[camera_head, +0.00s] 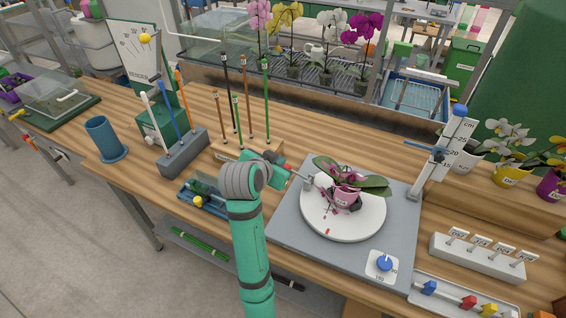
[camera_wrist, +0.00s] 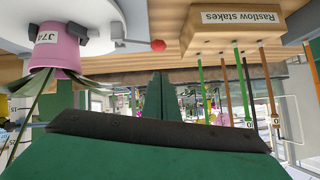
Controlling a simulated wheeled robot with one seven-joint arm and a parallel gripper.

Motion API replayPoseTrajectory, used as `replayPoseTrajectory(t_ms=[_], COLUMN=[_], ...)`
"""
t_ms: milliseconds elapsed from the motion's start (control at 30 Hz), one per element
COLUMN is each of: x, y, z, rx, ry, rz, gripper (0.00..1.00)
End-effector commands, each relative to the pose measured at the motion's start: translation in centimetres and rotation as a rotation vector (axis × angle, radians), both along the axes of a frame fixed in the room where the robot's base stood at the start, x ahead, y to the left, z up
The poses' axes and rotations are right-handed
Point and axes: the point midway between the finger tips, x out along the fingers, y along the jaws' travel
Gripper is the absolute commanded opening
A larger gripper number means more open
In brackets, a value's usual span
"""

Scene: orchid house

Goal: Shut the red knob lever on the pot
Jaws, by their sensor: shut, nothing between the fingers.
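The pink pot (camera_head: 345,198) holds a leafy orchid and stands on the white turntable (camera_head: 318,222). In the wrist view, which looks upside down, the labelled pot (camera_wrist: 58,48) is at the upper left with grey clamp parts (camera_wrist: 98,42) beside it. A round red knob (camera_wrist: 158,45) shows right of these parts; its lever's exact position is unclear. My gripper (camera_head: 312,183) is at the left of the pot, over the turntable's edge. In the wrist view its fingers (camera_wrist: 155,97) are together and empty, apart from the knob in the picture. Contact cannot be judged from the head view.
A stake block (camera_wrist: 236,30) with upright stakes stands behind my gripper. A blue tray (camera_head: 205,197) lies left of my arm. A blue dial (camera_head: 384,263) is on the grey base (camera_head: 290,240). A height gauge (camera_head: 447,150) rises at the right.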

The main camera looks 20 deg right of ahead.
Motion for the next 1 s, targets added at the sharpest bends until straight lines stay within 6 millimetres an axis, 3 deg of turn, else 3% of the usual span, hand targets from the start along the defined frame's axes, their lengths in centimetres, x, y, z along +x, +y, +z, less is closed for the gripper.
replayPoseTrajectory(t_ms=[367,1000], x=[-3.2,-3.5], y=[2.7,2.8], z=[2.9,3.2], rx=[0.0,0.0], ry=[0.0,0.001], rz=[0.0,-0.001], gripper=[0.0,0.0])
